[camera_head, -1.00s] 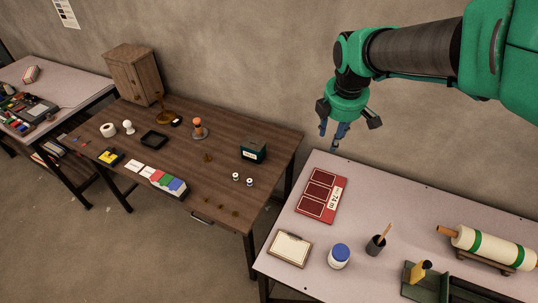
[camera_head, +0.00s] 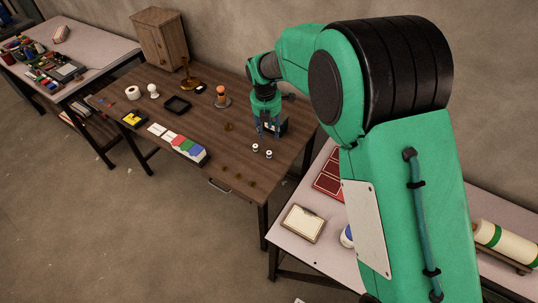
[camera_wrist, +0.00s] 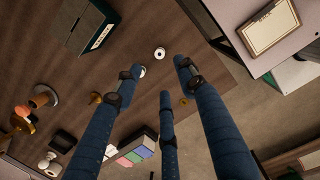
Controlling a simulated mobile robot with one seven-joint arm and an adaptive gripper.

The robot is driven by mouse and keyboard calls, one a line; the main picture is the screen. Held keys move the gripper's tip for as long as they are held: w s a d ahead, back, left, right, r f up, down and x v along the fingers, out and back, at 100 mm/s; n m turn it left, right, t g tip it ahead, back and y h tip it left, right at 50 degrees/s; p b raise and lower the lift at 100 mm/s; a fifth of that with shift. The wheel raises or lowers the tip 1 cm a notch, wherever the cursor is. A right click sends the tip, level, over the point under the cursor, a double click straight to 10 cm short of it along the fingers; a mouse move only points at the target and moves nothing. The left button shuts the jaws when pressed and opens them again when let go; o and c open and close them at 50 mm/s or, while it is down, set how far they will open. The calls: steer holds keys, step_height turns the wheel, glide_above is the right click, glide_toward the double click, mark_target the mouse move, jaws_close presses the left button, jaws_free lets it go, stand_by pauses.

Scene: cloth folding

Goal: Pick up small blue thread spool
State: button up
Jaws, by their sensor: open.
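Two small spool-like pieces stand on the brown table, the left one (camera_head: 255,147) and the right one (camera_head: 268,154). They look white with dark centres; I cannot make out blue thread on either. In the wrist view one piece (camera_wrist: 160,53) shows beyond the fingertips, and the other (camera_wrist: 142,71) is partly hidden at the left fingertip. My gripper (camera_head: 269,133) is above the brown table, just behind these pieces in the head view. Its three blue fingers are spread and empty in the wrist view (camera_wrist: 158,78).
A dark teal box (camera_wrist: 98,22) stands close to my gripper. A wooden post on a base (camera_head: 222,98), a black tray (camera_head: 177,106) and a row of coloured blocks (camera_head: 190,149) are on the brown table (camera_head: 225,160). The light table (camera_head: 325,255) is at right, partly behind my arm.

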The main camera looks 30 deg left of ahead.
steer(key=shift+s+a+f, duration=0.1)
steer(key=shift+a+f, duration=0.2)
steer(key=shift+a, duration=0.05)
steer(key=shift+f, duration=0.1)
steer(key=b, duration=0.2)
glide_above(269, 151)
steer(key=s, duration=0.1)
steer(key=shift+d+f, duration=0.15)
steer(key=shift+f, duration=1.95)
steer(key=shift+d+f, duration=0.15)
steer(key=shift+f, duration=1.9)
steer(key=shift+w+a+f+b, duration=0.15)
steer(key=shift+f+b, duration=0.7)
steer(key=shift+f, duration=1.75)
steer(key=shift+c, duration=0.5)
steer(key=c, duration=0.7)
